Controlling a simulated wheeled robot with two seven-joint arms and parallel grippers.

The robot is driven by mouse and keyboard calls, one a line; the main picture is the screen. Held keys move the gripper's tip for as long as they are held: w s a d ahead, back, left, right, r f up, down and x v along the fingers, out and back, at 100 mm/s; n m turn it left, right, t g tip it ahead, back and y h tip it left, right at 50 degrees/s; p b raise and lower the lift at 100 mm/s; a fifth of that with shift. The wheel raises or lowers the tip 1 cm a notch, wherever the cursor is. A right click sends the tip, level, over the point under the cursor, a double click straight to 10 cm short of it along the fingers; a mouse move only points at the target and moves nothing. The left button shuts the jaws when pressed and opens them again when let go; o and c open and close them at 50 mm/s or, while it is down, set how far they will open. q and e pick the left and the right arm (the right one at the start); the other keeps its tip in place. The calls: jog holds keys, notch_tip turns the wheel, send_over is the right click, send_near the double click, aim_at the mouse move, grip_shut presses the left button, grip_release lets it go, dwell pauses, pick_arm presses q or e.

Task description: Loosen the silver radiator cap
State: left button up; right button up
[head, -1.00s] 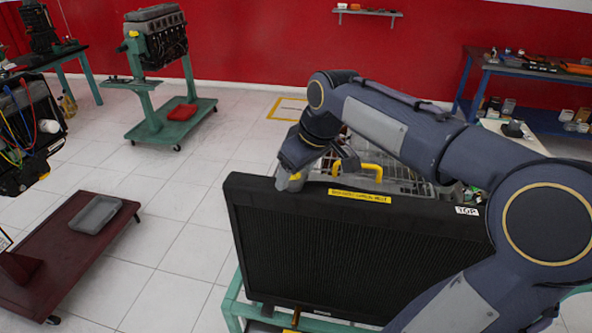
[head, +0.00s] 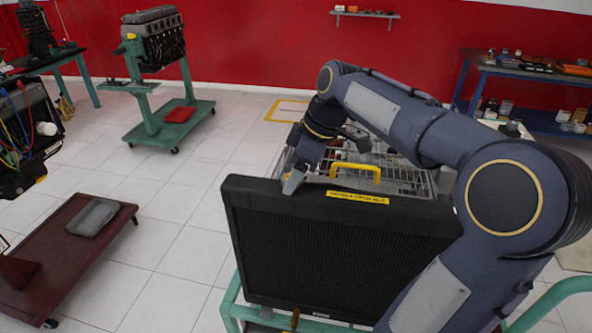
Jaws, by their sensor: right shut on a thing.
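The black radiator (head: 330,250) stands upright on a green frame. My right gripper (head: 293,183) reaches down at the far left end of its top edge. Its fingers are closed there, low against the top. The silver radiator cap cannot be made out on its own. The fingers cover the spot where they grip, so the cap's turn cannot be seen. My left gripper is not in view.
A yellow handle (head: 354,170) rises just behind the radiator, over a wire basket (head: 415,178). A yellow label (head: 357,197) lies on the radiator top. A dark red cart (head: 70,250) with a grey tray (head: 95,217) stands left, with clear floor between.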

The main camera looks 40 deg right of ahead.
dwell(0.3)
jog(key=o, duration=1)
jog(key=shift+r, duration=0.1)
jog(key=v, duration=0.7)
jog(key=shift+s+d+r, duration=0.1)
jog(key=shift+s+r, duration=0.05)
jog(key=shift+r, duration=0.2)
jog(key=s+a+f+m, duration=0.3)
jog(key=s+a+f, duration=0.2)
jog(key=f, duration=0.1)
jog(key=s+a+f+m+t, duration=0.1)
jog(key=s+a+f+m, duration=0.2)
jog(key=a+f, duration=0.3)
jog(key=s+a+f+m+t, duration=0.1)
jog(key=s+a+f+m, duration=0.2)
jog(key=s+a+f, duration=0.2)
jog(key=shift+s+a+f+m+y, duration=0.15)
jog(key=shift+s+a+f+y, duration=0.1)
jog(key=shift+s, duration=0.2)
jog(key=shift+s+a+f+m+y, duration=0.15)
jog(key=shift+s+f, duration=0.1)
jog(key=shift+s, duration=0.2)
